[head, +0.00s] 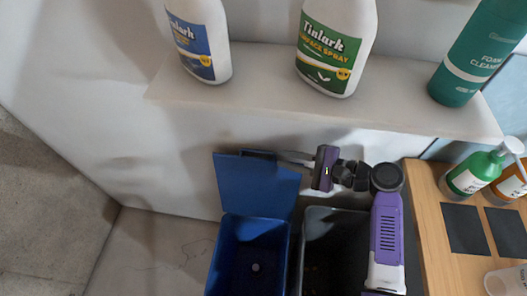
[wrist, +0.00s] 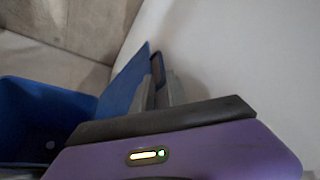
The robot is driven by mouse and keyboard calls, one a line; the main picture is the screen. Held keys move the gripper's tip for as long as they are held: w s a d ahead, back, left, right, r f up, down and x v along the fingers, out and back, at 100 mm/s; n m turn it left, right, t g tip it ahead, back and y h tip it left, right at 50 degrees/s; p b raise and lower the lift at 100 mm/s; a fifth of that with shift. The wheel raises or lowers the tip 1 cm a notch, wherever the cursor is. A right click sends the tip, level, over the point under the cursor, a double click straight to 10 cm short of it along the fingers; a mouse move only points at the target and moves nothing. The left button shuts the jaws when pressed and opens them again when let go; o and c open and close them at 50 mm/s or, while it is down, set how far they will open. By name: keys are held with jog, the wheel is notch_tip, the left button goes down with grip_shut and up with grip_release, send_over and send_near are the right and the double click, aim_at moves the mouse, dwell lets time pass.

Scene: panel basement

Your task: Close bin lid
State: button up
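A blue bin (head: 247,262) stands on the floor at the lower middle of the head view, open at the top. Its blue lid (head: 255,187) stands raised at the back, near the wall. The bin (wrist: 38,120) and lid (wrist: 122,84) also show at the left of the wrist view. My gripper (head: 284,156) is at the lid's upper right edge, pointing left. In the wrist view its two grey fingers (wrist: 158,92) are apart, close to the lid's edge. I cannot tell whether they touch the lid. The fingertips are partly hidden.
A dark grey bin (head: 335,245) stands right of the blue one, under my arm. A ledge (head: 270,105) above holds spray bottles (head: 337,45) and a green cleaner bottle (head: 473,55). A wooden table (head: 430,215) with bottles is at right. Floor at left (head: 150,255) is clear.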

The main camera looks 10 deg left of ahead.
aim_at(260, 152)
jog(key=x, duration=0.7)
jog(key=shift+w+a+p, duration=0.15)
jog(key=shift+a+p, duration=0.15)
jog(key=shift+a, duration=0.1)
grip_shut()
dwell(1.1)
